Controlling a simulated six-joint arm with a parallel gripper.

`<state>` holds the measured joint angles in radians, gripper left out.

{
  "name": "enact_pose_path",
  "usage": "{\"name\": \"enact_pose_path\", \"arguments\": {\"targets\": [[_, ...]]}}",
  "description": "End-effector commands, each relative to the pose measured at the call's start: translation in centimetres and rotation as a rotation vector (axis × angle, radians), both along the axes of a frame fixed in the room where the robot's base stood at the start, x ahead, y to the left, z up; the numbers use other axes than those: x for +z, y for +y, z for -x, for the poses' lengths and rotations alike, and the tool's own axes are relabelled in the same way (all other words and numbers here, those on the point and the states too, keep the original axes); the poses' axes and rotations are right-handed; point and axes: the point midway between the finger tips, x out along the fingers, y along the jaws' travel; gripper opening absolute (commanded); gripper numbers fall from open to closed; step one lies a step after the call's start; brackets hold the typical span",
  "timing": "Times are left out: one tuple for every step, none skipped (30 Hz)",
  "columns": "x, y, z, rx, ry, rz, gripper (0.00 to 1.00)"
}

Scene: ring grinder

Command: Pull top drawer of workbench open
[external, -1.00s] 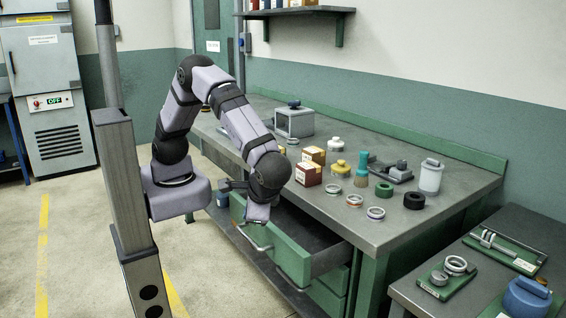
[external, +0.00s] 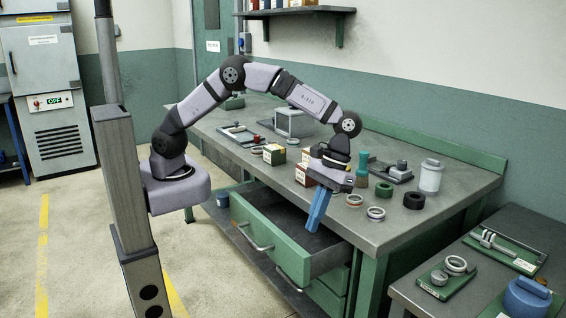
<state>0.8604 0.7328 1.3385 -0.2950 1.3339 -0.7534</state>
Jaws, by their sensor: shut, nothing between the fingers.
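The top drawer (external: 265,240) of the workbench is pulled out, with its green front standing away from the bench and its dark inside showing. Its pale bar handle (external: 252,239) is on the front, with nothing on it. My gripper (external: 314,226) points down, its blue fingers shut and empty. In the picture it overlaps the right part of the open drawer, to the right of the handle and apart from it. Its height above the drawer is hard to tell.
The workbench top (external: 430,215) holds boxes (external: 306,174), rings (external: 376,213), a white jar (external: 430,176) and a grey box-shaped device (external: 293,123). A lower drawer front (external: 327,297) sits below. A side table (external: 410,296) with green trays stands at the right.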

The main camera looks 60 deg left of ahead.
Motion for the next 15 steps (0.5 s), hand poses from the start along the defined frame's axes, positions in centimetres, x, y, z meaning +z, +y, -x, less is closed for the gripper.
{"name": "enact_pose_path", "arguments": {"targets": [[-0.2, 0.0, 0.1, -0.001, 0.001, -0.002, 0.0], [-0.3, 0.0, 0.2, -0.001, 0.002, -0.002, 0.0], [-0.6, 0.0, 0.3, -0.001, 0.001, -0.002, 0.0], [-0.8, 0.0, 0.4, -0.001, 0.001, -0.002, 0.0], [-1.1, 0.0, 0.5, -0.001, 0.002, -0.003, 0.0], [-1.5, 0.1, 0.7, -0.001, 0.003, -0.004, 0.0], [-1.9, 0.1, 0.9, -0.001, 0.003, -0.004, 0.0], [-2.2, 0.1, 1.0, -0.002, 0.003, -0.005, 0.0], [-2.8, 0.1, 1.3, -0.002, 0.004, -0.005, 0.0], [-3.2, 0.1, 1.5, -0.002, 0.004, -0.005, 0.0], [-3.6, 0.0, 1.6, -0.001, 0.003, -0.004, 0.0], [-4.2, 0.1, 1.9, -0.001, 0.004, -0.005, 0.0], [-4.6, 0.1, 2.1, -0.001, 0.003, -0.005, 0.0], [-5.1, 0.1, 2.2, -0.002, 0.003, -0.005, 0.0], [-5.7, 0.1, 2.4, -0.002, 0.003, -0.006, 0.0]]}}
